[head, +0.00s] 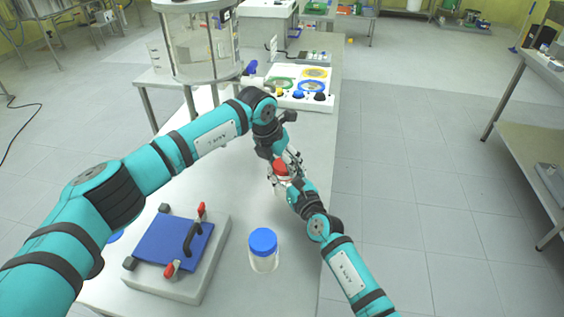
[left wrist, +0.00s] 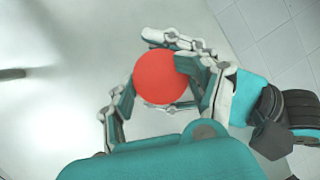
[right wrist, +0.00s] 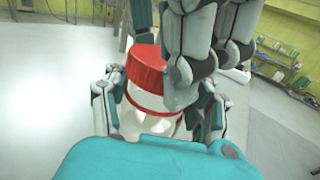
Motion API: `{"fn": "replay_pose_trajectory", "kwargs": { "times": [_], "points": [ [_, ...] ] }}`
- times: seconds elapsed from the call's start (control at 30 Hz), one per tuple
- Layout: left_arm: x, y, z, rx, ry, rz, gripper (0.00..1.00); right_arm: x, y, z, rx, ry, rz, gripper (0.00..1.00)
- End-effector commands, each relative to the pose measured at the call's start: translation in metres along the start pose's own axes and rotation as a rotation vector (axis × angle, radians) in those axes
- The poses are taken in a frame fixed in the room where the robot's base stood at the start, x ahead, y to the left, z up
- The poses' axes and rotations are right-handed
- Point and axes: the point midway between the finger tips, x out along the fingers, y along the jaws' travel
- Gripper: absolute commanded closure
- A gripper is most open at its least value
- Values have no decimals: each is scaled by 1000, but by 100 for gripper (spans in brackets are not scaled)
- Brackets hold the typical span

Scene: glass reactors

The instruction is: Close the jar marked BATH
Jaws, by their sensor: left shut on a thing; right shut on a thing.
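A clear jar (right wrist: 155,122) with a red lid (head: 281,169) is between my two grippers over the right edge of the table. My left gripper (left wrist: 165,80) is shut on the red lid, which shows as a round disc from above in the left wrist view. My right gripper (right wrist: 158,110) is shut around the jar's body below. In the right wrist view the lid (right wrist: 146,67) sits on top of the jar, with a thin red band under it. Left fingers hide part of lid and jar. I cannot tell how tightly the lid sits, and no BATH marking is readable.
A second jar with a blue lid (head: 263,241) stands on the table's near right. Left of it is a grey block with a blue plate (head: 175,243) and red-handled clamps. A white panel (head: 303,88) with coloured rings and a glass reactor (head: 200,45) are farther back.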

Motion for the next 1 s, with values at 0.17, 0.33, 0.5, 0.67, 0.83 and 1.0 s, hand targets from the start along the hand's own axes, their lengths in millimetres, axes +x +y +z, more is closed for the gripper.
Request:
{"fn": "replay_pose_trajectory", "kwargs": {
  "times": [0.17, 0.33, 0.5, 0.67, 0.83, 1.0],
  "points": [
    [4, 6, -2, 0, 3, 8, 71, -1, -2, -2, -1, 2, -3, 100],
    [8, 7, -4, 4, 3, 8, 71, -1, 0, -2, -1, 1, -1, 100],
    [13, 8, -6, 9, 4, 7, 71, -1, 1, -1, -1, 0, 1, 100],
    [16, 9, -8, 16, 4, 6, 69, -1, 3, 0, 0, -2, 4, 100],
    [19, 9, -9, 21, 5, 4, 70, 0, 3, 1, 1, -4, 5, 100],
    [20, 9, -9, 24, 6, 3, 71, 0, 2, 1, 0, -5, 2, 100]
  ]
}}
